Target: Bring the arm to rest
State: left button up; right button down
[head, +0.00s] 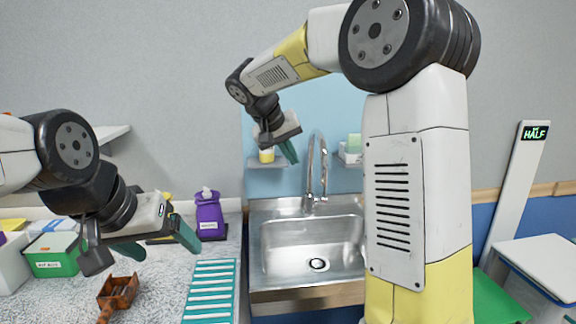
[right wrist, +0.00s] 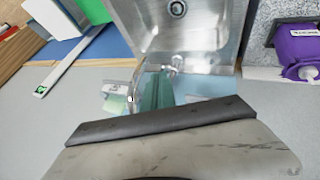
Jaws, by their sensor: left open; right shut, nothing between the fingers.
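My right arm rises at the right of the head view and bends over to the left, its forearm raised. My right gripper (head: 291,152) hangs in the air in front of the wall behind the sink, tilted downward, shut and empty. Its green fingers also show together in the right wrist view (right wrist: 157,92), with nothing between them. My left gripper (head: 160,243) is at the left of the head view, above the speckled counter. Its green fingers are apart and nothing is held between them.
A steel sink (head: 308,250) with a tall faucet (head: 323,170) stands below my right gripper.

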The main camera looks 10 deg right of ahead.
jog(key=s+d+f+y, duration=0.1)
jog(key=s+f+y, duration=0.1)
jog(key=s, duration=1.2)
jog(key=s+d+f+t+y, duration=0.1)
jog(key=s+f+y, duration=0.2)
jog(key=s, duration=1.1)
jog(key=y, duration=0.2)
jog(key=shift+s+d+f+n+y, duration=0.2)
jog(key=shift+s+f+n+y, duration=0.1)
jog(key=shift+n, duration=0.1)
